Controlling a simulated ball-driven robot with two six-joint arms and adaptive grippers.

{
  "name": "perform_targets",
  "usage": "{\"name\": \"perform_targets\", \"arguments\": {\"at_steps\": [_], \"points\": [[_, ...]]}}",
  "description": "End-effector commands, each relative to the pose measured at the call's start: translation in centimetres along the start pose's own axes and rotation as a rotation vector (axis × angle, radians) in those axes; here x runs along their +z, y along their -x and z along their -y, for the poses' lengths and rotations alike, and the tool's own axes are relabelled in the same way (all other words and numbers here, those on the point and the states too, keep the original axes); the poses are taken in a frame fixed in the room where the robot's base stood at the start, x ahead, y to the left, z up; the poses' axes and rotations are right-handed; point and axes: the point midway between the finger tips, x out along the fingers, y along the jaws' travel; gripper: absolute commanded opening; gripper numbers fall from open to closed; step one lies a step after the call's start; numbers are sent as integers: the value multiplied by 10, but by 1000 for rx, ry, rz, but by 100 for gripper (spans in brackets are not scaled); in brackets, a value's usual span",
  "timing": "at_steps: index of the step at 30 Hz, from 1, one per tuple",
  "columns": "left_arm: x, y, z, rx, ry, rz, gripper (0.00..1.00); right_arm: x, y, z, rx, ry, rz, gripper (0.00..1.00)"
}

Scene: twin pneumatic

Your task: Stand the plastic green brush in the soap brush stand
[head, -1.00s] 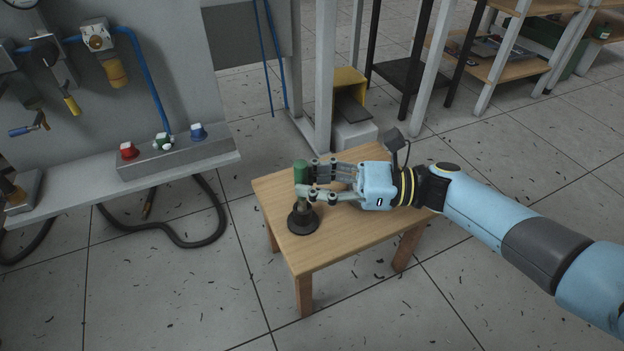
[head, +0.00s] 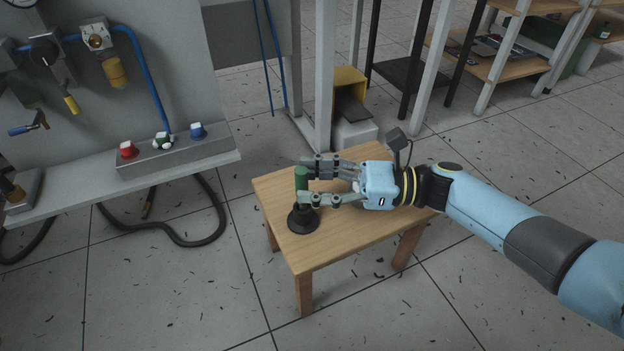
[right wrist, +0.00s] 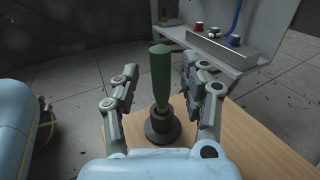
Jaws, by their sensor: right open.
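The green brush (head: 301,178) stands roughly upright with its lower end in the dark round stand (head: 303,221), near the left part of the small wooden table. In the right wrist view the green handle (right wrist: 161,75) rises from the collar of the black stand (right wrist: 162,128). My right gripper (head: 306,182) is open, with one finger on each side of the brush. In the right wrist view, gaps show between the handle and both fingers of the right gripper (right wrist: 160,72). The head view hides part of the brush's lower end behind a finger. My left gripper is not in view.
The wooden table (head: 340,240) is otherwise bare. A grey panel with a shelf (head: 100,190) and a button box (head: 165,155) stands at the left. Hoses (head: 190,240) hang below it. A yellow-hooded pedal (head: 350,95) sits behind the table.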

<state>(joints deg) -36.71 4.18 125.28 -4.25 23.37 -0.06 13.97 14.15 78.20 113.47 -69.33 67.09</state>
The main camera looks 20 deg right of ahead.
Motion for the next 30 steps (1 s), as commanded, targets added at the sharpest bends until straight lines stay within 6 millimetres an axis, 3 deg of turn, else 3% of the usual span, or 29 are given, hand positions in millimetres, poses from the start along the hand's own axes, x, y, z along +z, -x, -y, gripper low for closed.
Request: {"name": "perform_targets", "arguments": {"at_steps": [16, 21, 30], "points": [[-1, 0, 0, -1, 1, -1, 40, -1, 104, 0, 1, -2, -3, 46], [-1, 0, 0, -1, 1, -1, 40, 0, 116, 0, 0, 0, -1, 46], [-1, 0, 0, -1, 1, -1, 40, 0, 116, 0, 0, 0, 0, 46]]}}
